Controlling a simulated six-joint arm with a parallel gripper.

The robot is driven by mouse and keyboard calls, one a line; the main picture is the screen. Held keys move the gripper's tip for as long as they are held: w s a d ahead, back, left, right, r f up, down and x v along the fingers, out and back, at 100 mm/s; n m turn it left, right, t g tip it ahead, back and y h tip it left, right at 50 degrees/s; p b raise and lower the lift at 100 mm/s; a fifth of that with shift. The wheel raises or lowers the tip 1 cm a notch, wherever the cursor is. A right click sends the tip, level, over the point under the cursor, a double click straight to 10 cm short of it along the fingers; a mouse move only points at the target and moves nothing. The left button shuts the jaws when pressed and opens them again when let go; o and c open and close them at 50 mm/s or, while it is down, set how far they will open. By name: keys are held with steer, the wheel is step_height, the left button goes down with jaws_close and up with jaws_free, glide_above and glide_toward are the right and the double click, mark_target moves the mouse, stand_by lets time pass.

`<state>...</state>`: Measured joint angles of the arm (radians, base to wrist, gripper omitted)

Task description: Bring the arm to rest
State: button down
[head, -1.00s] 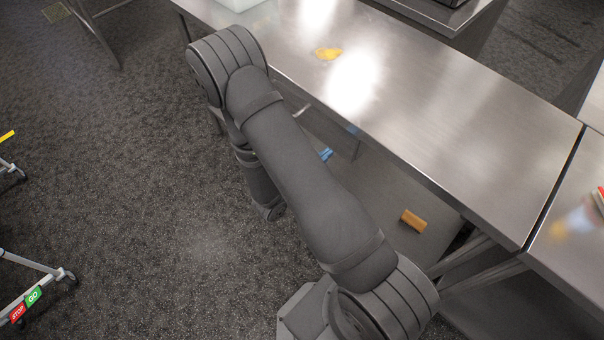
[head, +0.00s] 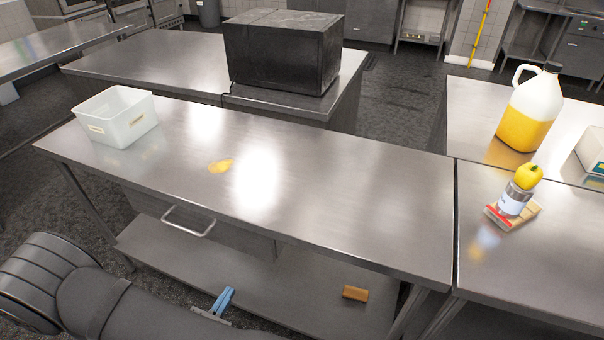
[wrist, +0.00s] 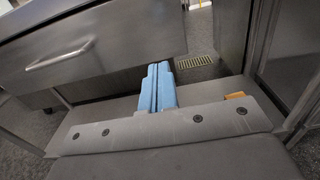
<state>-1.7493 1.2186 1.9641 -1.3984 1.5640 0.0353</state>
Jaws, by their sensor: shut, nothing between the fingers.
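My gripper (head: 223,298) shows at the bottom of the head view as two blue fingers beside the lower shelf of the steel table. In the wrist view its blue fingers (wrist: 157,88) are pressed together, with nothing between them. They point toward the space under the table, below the drawer. My dark grey arm (head: 110,305) fills the lower left of the head view, bent and partly out of frame.
The steel table (head: 330,190) carries a white bin (head: 118,120) and a yellow patch (head: 220,166). An orange-brown block (head: 355,293) lies on the lower shelf (head: 300,290). A can (head: 514,200) with a yellow pepper (head: 528,176) and a jug (head: 530,110) stand right. The drawer handle (wrist: 60,55) is close by.

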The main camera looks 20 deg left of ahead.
mark_target(257, 246)
steer(key=shift+w, duration=7)
steer(key=shift+s, duration=0.1)
steer(key=s, duration=1.3)
steer(key=shift+s, duration=0.2)
steer(key=shift+w, duration=6.8)
